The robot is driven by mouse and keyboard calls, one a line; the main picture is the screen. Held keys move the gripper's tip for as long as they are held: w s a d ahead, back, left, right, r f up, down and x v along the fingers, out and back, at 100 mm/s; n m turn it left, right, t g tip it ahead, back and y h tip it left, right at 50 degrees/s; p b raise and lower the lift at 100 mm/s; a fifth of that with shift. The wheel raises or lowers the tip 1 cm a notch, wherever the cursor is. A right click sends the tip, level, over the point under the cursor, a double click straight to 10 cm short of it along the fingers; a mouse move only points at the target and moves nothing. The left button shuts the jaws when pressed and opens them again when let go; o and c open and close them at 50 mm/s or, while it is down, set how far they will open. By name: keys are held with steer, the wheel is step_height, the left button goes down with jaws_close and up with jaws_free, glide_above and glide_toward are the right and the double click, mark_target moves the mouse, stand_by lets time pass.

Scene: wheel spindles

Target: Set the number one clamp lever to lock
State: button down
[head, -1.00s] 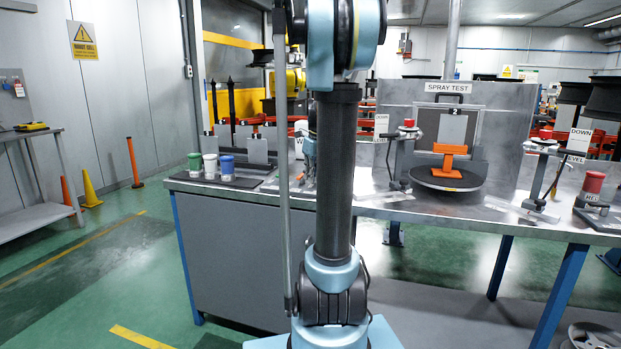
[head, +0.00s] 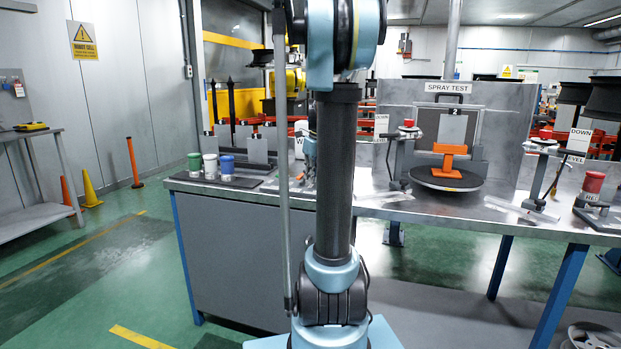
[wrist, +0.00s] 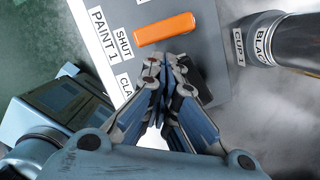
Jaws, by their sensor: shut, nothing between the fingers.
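In the wrist view an orange bar-shaped lever (wrist: 165,28) lies on a grey panel, beside labels reading SHUT (wrist: 123,41) and PAINT 1 (wrist: 103,33). A label starting with CLA (wrist: 125,84) is partly covered by my gripper, so I cannot read its end. I cannot tell whether the orange bar is the number one clamp lever. My gripper (wrist: 168,62) is shut and empty, its tips just below the orange bar in the picture. A dark part beside the tips is mostly hidden. In the head view my arm hides most of the gripper.
A black cup labelled BLACK CUP 1 (wrist: 268,42) stands right of my gripper. In the head view, green (head: 194,162), white (head: 210,166) and blue (head: 227,165) cups stand on the bench's left end.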

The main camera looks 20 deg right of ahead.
steer(key=shift+w+d, duration=0.2)
steer(key=shift+d, duration=0.5)
steer(key=s, duration=0.1)
steer(key=s+a, duration=0.2)
steer(key=shift+s+r, duration=0.2)
steer(key=shift+s, duration=0.2)
step_height(320, 180, up, 9)
steer(key=s+a, duration=0.1)
steer(key=shift+s+a, duration=0.2)
steer(key=shift+s, duration=0.05)
steer(key=shift+r, duration=0.1)
